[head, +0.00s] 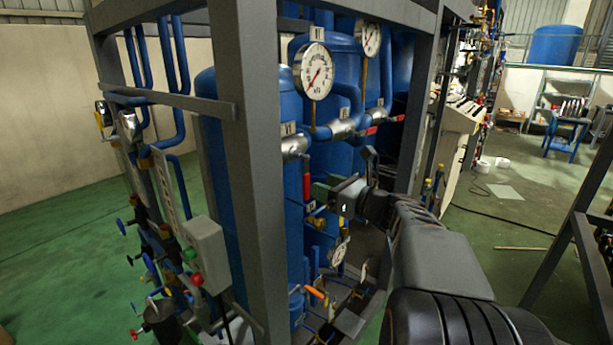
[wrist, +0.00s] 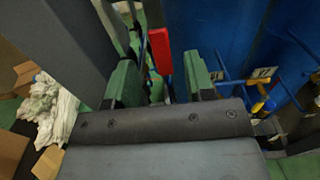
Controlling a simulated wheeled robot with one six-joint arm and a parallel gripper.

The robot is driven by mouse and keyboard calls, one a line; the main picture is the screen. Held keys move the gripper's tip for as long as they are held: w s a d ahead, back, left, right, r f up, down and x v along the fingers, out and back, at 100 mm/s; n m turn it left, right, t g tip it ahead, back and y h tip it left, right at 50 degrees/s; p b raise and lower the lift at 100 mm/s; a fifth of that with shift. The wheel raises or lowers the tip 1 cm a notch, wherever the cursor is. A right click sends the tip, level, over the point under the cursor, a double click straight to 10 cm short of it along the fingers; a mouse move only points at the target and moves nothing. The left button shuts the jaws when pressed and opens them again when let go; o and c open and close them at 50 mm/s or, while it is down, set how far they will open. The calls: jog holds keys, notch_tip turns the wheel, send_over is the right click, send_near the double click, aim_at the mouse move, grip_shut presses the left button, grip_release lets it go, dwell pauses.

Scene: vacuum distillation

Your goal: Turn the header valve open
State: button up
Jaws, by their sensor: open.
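A red valve handle (head: 306,186) hangs down below a blue header pipe with a silver-grey fitting (head: 294,146) on the rig. My gripper (head: 322,190) is just to the right of this handle in the head view, with its green finger pads pointing at it. In the wrist view my gripper (wrist: 160,82) is open, one green finger on each side. The red handle (wrist: 160,50) shows in the gap between them, nearer the left finger. Whether either finger touches it I cannot tell. A second red handle (head: 367,131) lies nearly level on the pipe further right.
A thick grey frame post (head: 246,170) stands left of the handle. Pressure gauges (head: 313,71) sit above, in front of blue tanks (head: 214,150). An orange-handled valve (head: 316,293) is lower down. A control box (head: 205,250) is at left.

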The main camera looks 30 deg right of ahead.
aim_at(308, 180)
jog(key=shift+p+x, duration=0.6)
jog(key=shift+x, duration=2.5)
grip_shut()
